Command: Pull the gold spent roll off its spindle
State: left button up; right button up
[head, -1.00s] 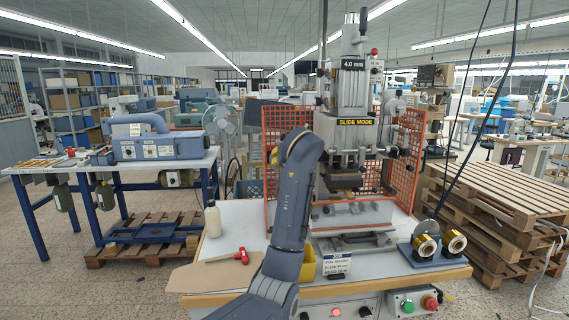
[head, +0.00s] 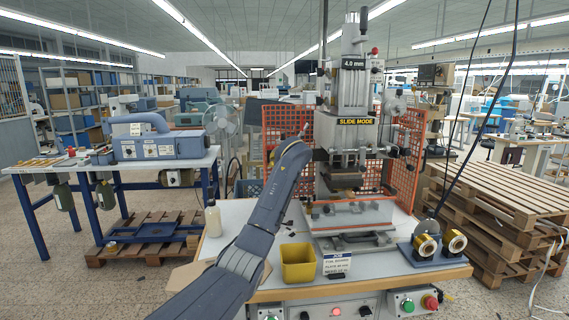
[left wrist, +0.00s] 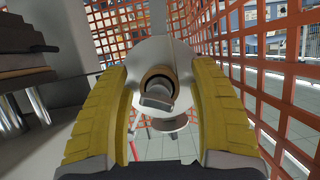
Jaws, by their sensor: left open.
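In the left wrist view my left gripper (left wrist: 159,68) is open, with its two yellow fingers on either side of a small tan-rimmed roll (left wrist: 149,73). A grey spindle end shows at the roll's centre, and a pale round flange (left wrist: 158,52) stands behind it. Gaps show between the roll and both fingers. The roll's gold colour is hard to tell here. My right gripper is out of view.
The press (head: 350,155) stands on the bench with an orange mesh guard (head: 284,130) around it. Two gold rolls (head: 425,246) (head: 456,241) sit on a stand at the right. A yellow bin (head: 298,270) and a white bottle (head: 213,220) stand in front.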

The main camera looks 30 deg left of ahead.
pick_arm(q)
jog(key=shift+w+a, duration=0.1)
dwell(0.3)
jog(key=c, duration=1.3)
jog(key=shift+c, duration=0.2)
grip_shut()
jog(key=shift+s+d+f, duration=0.1)
jog(key=shift+s+d, duration=1.3)
jog(key=shift+s, duration=0.2)
jog(key=s+d, duration=0.4)
jog(key=s, duration=0.1)
jog(key=shift+s, duration=0.15)
jog(key=shift+s+d, duration=0.15)
dwell(0.6)
jog(key=s+d, duration=0.6)
jog(key=s, duration=0.1)
jog(key=shift+s, duration=0.35)
dwell(0.7)
